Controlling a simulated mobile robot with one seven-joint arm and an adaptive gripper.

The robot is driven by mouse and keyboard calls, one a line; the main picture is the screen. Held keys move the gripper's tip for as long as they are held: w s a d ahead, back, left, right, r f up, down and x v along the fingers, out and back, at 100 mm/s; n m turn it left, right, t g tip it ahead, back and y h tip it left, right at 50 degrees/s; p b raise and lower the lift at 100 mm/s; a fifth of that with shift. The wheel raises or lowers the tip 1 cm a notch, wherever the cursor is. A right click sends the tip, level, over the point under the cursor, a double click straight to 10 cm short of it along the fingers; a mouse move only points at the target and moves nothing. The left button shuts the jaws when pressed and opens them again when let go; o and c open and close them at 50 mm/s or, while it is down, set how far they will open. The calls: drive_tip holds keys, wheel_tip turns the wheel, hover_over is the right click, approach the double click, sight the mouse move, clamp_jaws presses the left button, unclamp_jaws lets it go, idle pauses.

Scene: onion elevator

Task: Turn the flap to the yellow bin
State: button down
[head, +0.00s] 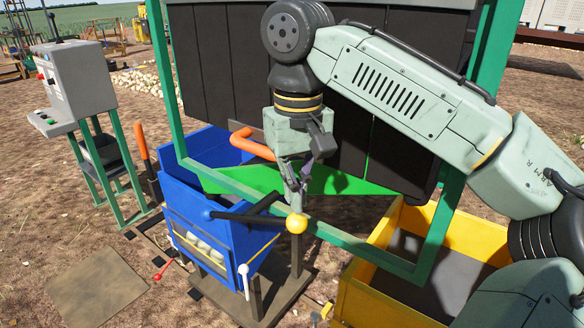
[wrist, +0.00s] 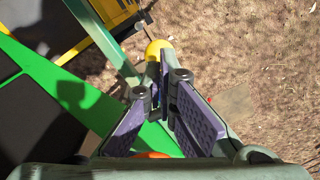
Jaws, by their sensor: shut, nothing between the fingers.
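The green flap (head: 345,183) shows behind the green frame, between the blue bin (head: 215,207) at left and the yellow bin (head: 455,229) at right. It also shows in the wrist view (wrist: 50,85). A yellow ball knob (head: 297,224) sits low at the front of the frame; it is also in the wrist view (wrist: 155,47). My gripper (head: 295,190) points down above the knob, shut with nothing held. In the wrist view its fingertips (wrist: 165,72) overlap the knob's edge; I cannot tell whether they touch it.
An orange handle (head: 250,143) juts out left of my gripper. The green frame's lower bar (head: 345,233) crosses the front. A black lever (head: 245,214) lies by the blue bin. A grey control box (head: 75,82) stands at far left.

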sight(296, 223)
drive_tip(key=shift+s+f+b, duration=0.1)
drive_tip(key=shift+f+b, duration=0.85)
drive_tip(key=shift+f, duration=0.75)
drive_tip(key=shift+f+b, duration=0.75)
drive_tip(key=shift+f, duration=0.8)
wheel_tip(296, 223, down, 6)
drive_tip(key=b, duration=0.3)
drive_tip(key=shift+s+a+r, duration=0.1)
drive_tip(key=shift+r, duration=0.1)
drive_tip(key=s+a+r+p, duration=0.2)
drive_tip(key=s+r+p, duration=0.1)
drive_tip(key=r+p, duration=0.1)
drive_tip(key=shift+s+a+r+p, duration=0.3)
drive_tip(key=shift+a+r+p, duration=0.05)
drive_tip(key=shift+p, duration=0.35)
